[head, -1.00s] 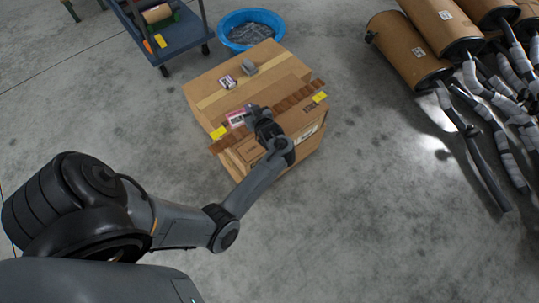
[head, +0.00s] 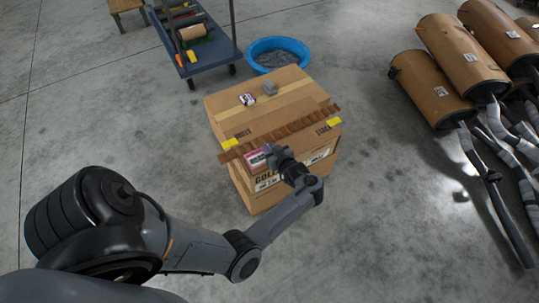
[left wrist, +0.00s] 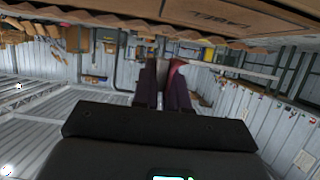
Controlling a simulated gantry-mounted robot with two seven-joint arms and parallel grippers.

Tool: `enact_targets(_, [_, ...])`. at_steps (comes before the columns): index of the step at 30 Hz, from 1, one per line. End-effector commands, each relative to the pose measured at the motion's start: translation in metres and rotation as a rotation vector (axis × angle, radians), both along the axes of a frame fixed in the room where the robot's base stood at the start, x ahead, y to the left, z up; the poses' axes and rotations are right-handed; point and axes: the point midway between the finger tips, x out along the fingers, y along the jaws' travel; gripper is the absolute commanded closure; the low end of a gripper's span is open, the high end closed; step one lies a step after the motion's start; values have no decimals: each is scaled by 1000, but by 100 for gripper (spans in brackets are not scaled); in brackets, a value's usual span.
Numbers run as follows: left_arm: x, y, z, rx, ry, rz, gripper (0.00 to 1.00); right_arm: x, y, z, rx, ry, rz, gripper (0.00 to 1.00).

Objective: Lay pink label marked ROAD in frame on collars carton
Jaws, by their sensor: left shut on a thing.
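The collars carton (head: 262,122) is a brown box on the floor, with printed lettering starting "COLL" on its near face. My left gripper (head: 268,152) is shut on the pink label (head: 256,160), at the carton's near upper edge. Whether the label touches the carton, and its wording, I cannot tell. In the left wrist view, the dark fingers (left wrist: 164,88) have the pink label (left wrist: 177,67) nearly edge-on at the right finger. The frame is not clearly visible; pale printed panels (head: 267,183) show on the near face, partly covered by my gripper. My right gripper is out of view.
A brown corrugated strip (head: 285,132) crosses the carton top, with yellow tabs (head: 230,143) near its ends. A grey block (head: 270,88) and a small label roll or tag (head: 247,99) lie behind it.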

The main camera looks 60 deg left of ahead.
Motion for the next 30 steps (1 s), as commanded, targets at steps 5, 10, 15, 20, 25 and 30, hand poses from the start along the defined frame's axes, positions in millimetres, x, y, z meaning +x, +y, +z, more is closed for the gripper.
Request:
enact_targets(5, [0, 0, -27, 0, 3, -1, 100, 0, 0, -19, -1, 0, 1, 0])
enact_targets(10, [0, 0, -38, 0, 1, -2, 100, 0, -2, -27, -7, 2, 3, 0])
enact_targets(15, [0, 0, -36, 0, 1, -1, 100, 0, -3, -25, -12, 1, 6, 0])
enact_targets(20, [0, 0, -39, -1, 1, 0, 100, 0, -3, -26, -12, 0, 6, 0])
enact_targets(25, [0, 0, -40, -1, 1, 0, 72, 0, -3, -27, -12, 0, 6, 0])
enact_targets(30, [0, 0, -40, -1, 1, 0, 62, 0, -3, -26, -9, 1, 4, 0])
